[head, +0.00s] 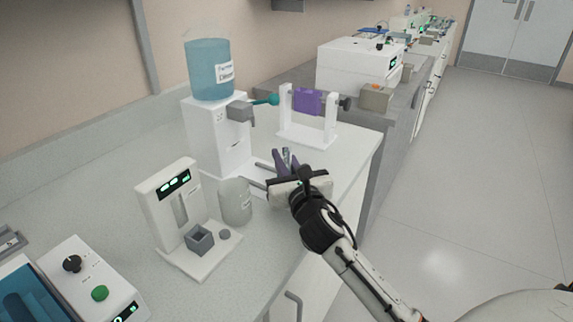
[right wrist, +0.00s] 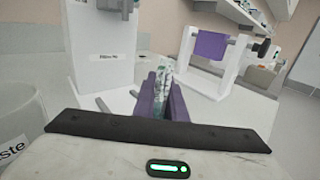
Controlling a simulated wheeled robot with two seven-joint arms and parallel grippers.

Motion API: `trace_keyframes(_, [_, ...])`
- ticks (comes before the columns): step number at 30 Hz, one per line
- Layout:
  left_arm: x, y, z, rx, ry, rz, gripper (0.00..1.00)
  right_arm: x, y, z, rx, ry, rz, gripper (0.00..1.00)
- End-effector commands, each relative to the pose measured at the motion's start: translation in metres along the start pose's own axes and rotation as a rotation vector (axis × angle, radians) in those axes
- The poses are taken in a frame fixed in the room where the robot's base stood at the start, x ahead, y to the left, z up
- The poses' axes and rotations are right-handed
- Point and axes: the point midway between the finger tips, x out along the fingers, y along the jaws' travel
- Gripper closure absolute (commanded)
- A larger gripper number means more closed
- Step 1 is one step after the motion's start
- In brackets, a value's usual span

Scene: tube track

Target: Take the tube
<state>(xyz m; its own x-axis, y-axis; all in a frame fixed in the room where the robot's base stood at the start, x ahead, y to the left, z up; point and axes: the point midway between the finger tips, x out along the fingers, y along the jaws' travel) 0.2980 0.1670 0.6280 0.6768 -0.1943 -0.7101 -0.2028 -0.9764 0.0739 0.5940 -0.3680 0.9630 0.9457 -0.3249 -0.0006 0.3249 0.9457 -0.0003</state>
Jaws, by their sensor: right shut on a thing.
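In the head view my right gripper (head: 286,160) reaches in from the lower right over the counter, in front of the white dispenser. Its purple fingers are shut on a small clear tube (head: 286,154). In the right wrist view the tube (right wrist: 161,80) stands up between the purple fingers (right wrist: 163,105), with teal-grey marks on it. Its lower part is hidden by the fingers. I cannot tell whether its bottom touches anything. My left gripper is not in view.
A white dispenser (head: 218,140) with a blue bottle (head: 209,70) stands behind the gripper. A white stand with a purple roller (head: 307,102) is beyond it. A jar (head: 235,202) and a display device (head: 168,205) are to the left. The counter's edge and open floor lie right.

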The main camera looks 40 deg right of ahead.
Motion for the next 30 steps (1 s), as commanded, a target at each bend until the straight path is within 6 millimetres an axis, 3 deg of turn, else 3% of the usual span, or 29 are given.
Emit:
trace_keyframes(8, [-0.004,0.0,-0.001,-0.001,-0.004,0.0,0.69,0.0,0.0,0.013,0.0,-0.003,0.0,1.0])
trace_keyframes(20, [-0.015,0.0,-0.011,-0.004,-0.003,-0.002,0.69,0.0,0.0,0.074,-0.002,-0.006,0.001,1.0])
trace_keyframes(26, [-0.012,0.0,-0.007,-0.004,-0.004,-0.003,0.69,-0.041,0.001,0.068,-0.001,0.002,0.004,1.0])
trace_keyframes(30, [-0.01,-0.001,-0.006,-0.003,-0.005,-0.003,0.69,-0.08,0.001,0.068,-0.001,0.003,0.003,1.0])
